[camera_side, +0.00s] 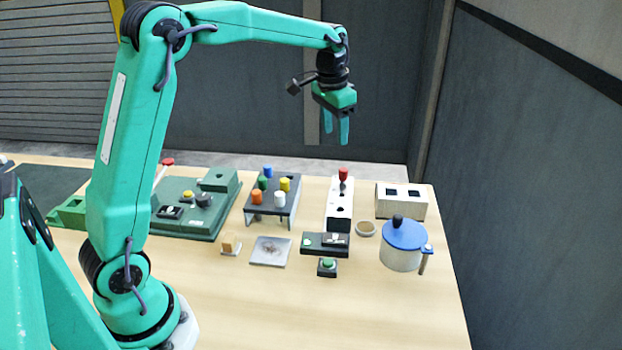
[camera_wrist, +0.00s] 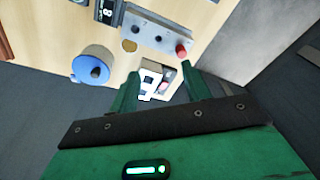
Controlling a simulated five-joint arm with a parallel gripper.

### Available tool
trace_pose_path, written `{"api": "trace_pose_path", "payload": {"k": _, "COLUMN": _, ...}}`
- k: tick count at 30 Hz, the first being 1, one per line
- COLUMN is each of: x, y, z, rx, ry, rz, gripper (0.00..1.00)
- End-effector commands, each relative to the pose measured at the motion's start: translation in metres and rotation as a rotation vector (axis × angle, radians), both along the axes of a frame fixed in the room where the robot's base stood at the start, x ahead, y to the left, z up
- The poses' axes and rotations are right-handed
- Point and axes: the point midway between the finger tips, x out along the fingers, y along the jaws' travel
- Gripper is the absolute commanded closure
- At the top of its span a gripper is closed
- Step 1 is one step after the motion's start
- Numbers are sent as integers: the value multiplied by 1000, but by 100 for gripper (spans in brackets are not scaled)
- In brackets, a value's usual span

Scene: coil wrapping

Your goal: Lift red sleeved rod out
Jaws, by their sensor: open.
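The red-topped rod (camera_side: 343,175) stands upright in the far end of a white block (camera_side: 340,205) with holes. In the wrist view the red top (camera_wrist: 181,50) shows at one end of the grey-white block (camera_wrist: 150,33), just beyond my fingers. My gripper (camera_side: 336,130) is open and empty, high above the table and above the rod, with its fingers pointing down. Its two fingers also show in the wrist view (camera_wrist: 160,95), with a gap between them. The lower part of the rod is hidden in the block.
A blue-lidded pot (camera_side: 403,245) and a white box with two dark openings (camera_side: 401,200) stand to the right. A rack of coloured pegs (camera_side: 272,200) stands to the left. A switch box (camera_side: 325,244) sits in front. The table's front is clear.

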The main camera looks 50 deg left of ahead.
Motion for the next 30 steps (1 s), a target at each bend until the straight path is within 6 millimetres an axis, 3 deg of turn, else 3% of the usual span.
{"api": "trace_pose_path", "payload": {"k": 6, "x": 36, "y": 19, "z": -37, "rx": -5, "ry": 57, "rz": -20, "gripper": 52}}
{"api": "trace_pose_path", "payload": {"k": 12, "x": 58, "y": 33, "z": -69, "rx": -11, "ry": 99, "rz": -38, "gripper": 52}}
{"api": "trace_pose_path", "payload": {"k": 18, "x": 68, "y": 40, "z": -85, "rx": -15, "ry": 120, "rz": -47, "gripper": 52}}
{"api": "trace_pose_path", "payload": {"k": 30, "x": 70, "y": 41, "z": -98, "rx": -16, "ry": 125, "rz": -49, "gripper": 52}}
